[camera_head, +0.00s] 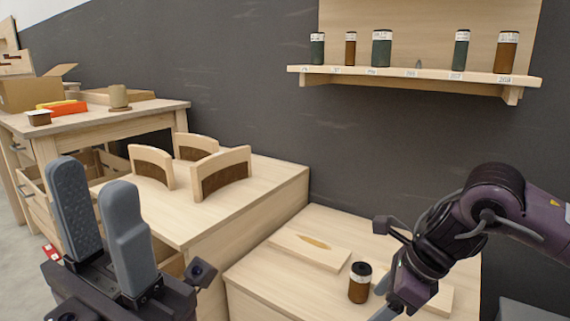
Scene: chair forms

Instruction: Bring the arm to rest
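My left gripper (95,182) is raised in the lower left of the head view. Its two grey fingers point up and stand apart, with nothing between them. My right arm comes in from the right. Its gripper (379,269) is over the lower table, with its fingers spread apart. A dark brown jar with a black lid (360,283) stands upright just left of the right gripper. Whether they touch cannot be told.
Curved chair-back forms (152,165) stand on the middle bench (235,205). The lower table (270,285) holds a flat wooden board (308,250). A wall shelf (340,76) carries several jars. A cardboard box (35,92) and a cup (118,96) are on the left workbench.

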